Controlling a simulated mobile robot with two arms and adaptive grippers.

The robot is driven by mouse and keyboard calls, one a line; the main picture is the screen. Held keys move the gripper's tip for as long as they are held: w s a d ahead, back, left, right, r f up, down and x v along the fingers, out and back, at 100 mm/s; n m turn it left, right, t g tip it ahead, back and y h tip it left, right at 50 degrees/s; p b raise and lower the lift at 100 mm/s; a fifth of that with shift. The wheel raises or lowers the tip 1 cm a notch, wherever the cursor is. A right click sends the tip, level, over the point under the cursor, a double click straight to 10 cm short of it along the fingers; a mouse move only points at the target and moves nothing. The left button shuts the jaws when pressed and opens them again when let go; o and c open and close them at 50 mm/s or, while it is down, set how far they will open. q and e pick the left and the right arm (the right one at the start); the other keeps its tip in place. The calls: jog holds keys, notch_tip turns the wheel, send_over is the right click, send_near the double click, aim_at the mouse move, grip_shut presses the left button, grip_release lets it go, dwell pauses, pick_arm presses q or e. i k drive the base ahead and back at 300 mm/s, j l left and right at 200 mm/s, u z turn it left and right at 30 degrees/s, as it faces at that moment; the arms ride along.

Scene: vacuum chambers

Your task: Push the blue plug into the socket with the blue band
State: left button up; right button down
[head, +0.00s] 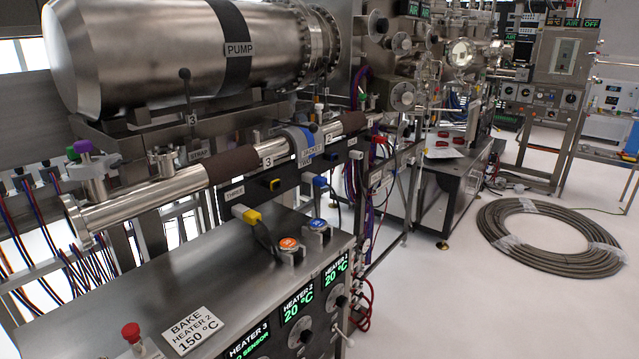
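The blue plug (320,182) sits near the middle of the head view, just below the dark rail, with a black cable running down from it. It looks apart from the sockets on the rail. A small dark socket (331,156) is on the rail a little above and right of the plug. Its band colour is too small to tell for sure, but it may be the blue one. A socket with a yellow band (274,184) is further left on the rail. Neither of my grippers is in view.
A yellow plug (250,215) with a black cable stands left of the blue plug. A steel pipe (160,193) runs above the rail. Coiled hose (520,240) lies on the floor.

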aim_at(320, 181)
jog(key=i+l+u, duration=0.3)
jog(key=i+l, duration=0.15)
jog(key=i+l+u, duration=0.3)
jog(key=l, duration=0.3)
